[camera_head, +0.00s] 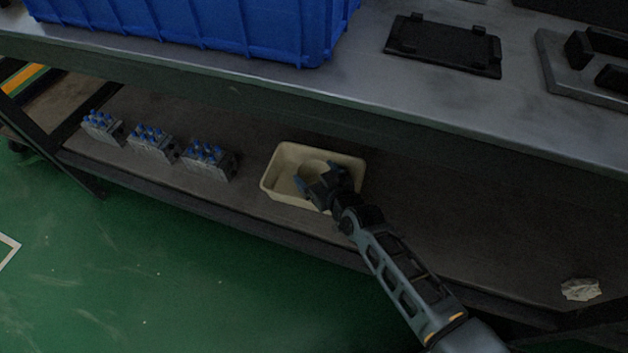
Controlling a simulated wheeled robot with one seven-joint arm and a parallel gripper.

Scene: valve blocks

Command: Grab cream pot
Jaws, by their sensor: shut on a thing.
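A cream rectangular pot (284,158) sits upright on the lower shelf, near the middle of the view. It is open at the top. My gripper (318,183) reaches over its right side from the front, with its dark fingers at the inside of the pot. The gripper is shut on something. The arm and gripper hide the front right part of the pot, and the exact contact of the fingers is hard to see. A rounded cream shape shows inside the pot beside the gripper.
Three grey valve blocks with blue tops (207,160) stand in a row on the shelf to the left. The upper table (350,75) overhangs the shelf and holds a blue crate (200,25) and a black plate (443,45). A crumpled pale thing (581,289) lies right. The shelf between is bare.

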